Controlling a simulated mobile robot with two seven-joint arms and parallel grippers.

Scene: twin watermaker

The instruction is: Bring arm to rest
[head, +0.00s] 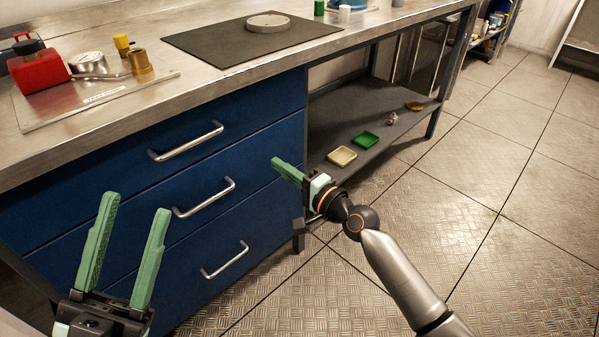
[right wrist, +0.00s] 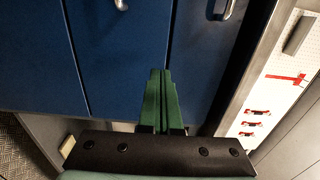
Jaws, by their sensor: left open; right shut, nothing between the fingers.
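My left gripper (head: 133,212) is at the lower left of the head view, with its two green fingers apart and nothing between them. It is in front of the blue drawer cabinet (head: 110,207). My right gripper (head: 276,162) is near the middle of the head view, close to the cabinet's right edge and below the worktop. Its green fingers are together and hold nothing. The right wrist view also shows the closed fingers (right wrist: 161,75) pointing at the blue drawer fronts. I cannot tell the exact gap between the fingertips and the fronts.
The steel worktop (head: 215,85) carries a red device (head: 38,72), a brass part (head: 140,61) and a dark mat (head: 225,46) with a grey disc (head: 268,22). A low shelf (head: 385,120) holds a beige tray (head: 342,156) and a green tray (head: 366,140). The floor at right is clear.

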